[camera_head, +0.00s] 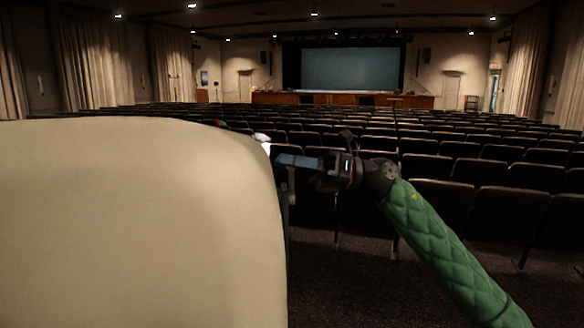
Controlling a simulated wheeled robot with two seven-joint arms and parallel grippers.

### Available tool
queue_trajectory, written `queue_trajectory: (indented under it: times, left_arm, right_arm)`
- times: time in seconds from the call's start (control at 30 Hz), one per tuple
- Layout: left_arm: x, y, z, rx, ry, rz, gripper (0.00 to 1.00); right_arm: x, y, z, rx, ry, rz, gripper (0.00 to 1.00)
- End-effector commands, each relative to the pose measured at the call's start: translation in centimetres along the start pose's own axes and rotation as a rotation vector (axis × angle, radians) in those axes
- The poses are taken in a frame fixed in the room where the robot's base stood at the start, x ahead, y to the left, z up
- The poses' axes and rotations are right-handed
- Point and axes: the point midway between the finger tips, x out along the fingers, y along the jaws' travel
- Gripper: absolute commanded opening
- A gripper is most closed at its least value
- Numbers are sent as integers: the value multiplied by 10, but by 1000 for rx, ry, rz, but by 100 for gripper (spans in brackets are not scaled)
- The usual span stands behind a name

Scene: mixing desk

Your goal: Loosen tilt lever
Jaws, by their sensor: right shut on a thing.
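My right gripper (290,161) comes in from the right on a green quilted arm. It is shut on a small part at the right edge of a large beige panel (140,220). The held part sits where the tilt lever would be, but it is mostly hidden by the fingers and its shape cannot be made out. A dark upright piece (288,200) runs down along the panel's edge just below the fingers. My left gripper is not in view.
The beige panel fills the lower left and hides what is behind it. A small white thing (262,138) shows just above its right edge. Rows of dark seats (450,170) fill the hall towards a stage screen (350,68). Dark carpet (345,280) lies open at lower middle.

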Motion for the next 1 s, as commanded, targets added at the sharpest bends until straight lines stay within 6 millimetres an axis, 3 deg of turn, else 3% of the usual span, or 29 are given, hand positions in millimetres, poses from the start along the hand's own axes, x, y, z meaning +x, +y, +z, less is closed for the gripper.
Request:
queue_trajectory:
  times: [0.3,0.83,0.87,0.93,1.0]
  left_arm:
    - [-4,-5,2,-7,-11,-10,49]
    - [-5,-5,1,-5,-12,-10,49]
    - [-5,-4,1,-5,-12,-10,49]
    - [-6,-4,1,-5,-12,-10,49]
    - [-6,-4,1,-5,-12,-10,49]
  right_arm:
    - [-1,-8,4,111,-17,-20,0]
    - [-1,-10,5,133,-22,-23,0]
    - [-1,-10,5,133,-22,-23,29]
    - [-1,-10,5,132,-22,-23,42]
    - [-1,-10,5,132,-22,-23,43]
